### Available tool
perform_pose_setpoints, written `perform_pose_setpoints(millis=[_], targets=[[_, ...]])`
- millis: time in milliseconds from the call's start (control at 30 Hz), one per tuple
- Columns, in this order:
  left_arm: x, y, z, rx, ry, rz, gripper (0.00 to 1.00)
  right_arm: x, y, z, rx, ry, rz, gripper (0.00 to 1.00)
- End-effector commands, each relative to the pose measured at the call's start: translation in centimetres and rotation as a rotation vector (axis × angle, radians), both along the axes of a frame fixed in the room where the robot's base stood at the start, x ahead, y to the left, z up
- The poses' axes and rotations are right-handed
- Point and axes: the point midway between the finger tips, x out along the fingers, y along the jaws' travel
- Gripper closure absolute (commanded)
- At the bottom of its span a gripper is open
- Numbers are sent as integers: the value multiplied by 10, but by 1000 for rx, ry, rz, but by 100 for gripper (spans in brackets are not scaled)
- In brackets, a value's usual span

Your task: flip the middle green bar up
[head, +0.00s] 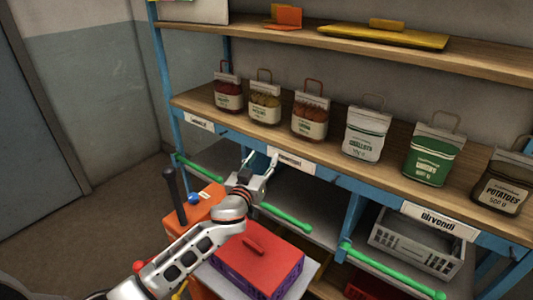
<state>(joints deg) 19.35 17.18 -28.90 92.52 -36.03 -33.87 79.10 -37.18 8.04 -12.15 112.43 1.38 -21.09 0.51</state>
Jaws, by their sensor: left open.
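The middle green bar (286,217) runs along the front of the lower shelf, below the middle shelf label. It slopes down to the right in the head view. My left gripper (262,163) is open and empty, with its two fingers pointing up toward the shelf front. In the picture it is above and left of the bar's left end; its exact distance from the bar is unclear. My left arm comes up from the bottom left and ends near the bar's left end. My right gripper is not in view.
A left green bar (198,167) and a right green bar (392,271) flank the middle one. Several sacks, including a green one (434,153), stand on the wooden shelf above. A red-lidded box (262,262) is below. A grey crate (416,246) sits at right.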

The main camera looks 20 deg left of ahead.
Motion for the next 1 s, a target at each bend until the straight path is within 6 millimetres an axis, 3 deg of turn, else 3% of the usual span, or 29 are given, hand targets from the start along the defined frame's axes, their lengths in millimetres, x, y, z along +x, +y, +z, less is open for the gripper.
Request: perform_pose_setpoints(millis=[200, 400, 833, 867, 1000], targets=[[-43, 1, -1, -3, 2, 0, 56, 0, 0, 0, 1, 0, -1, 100], [-68, 2, 0, -1, 1, 1, 56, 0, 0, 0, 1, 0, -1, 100], [-78, 3, 1, 0, -1, 1, 56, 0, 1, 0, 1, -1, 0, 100], [-78, 3, 1, 0, 0, 1, 59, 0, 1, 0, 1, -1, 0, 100], [-78, -1, -1, 46, 2, -7, 95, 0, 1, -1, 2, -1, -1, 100]])
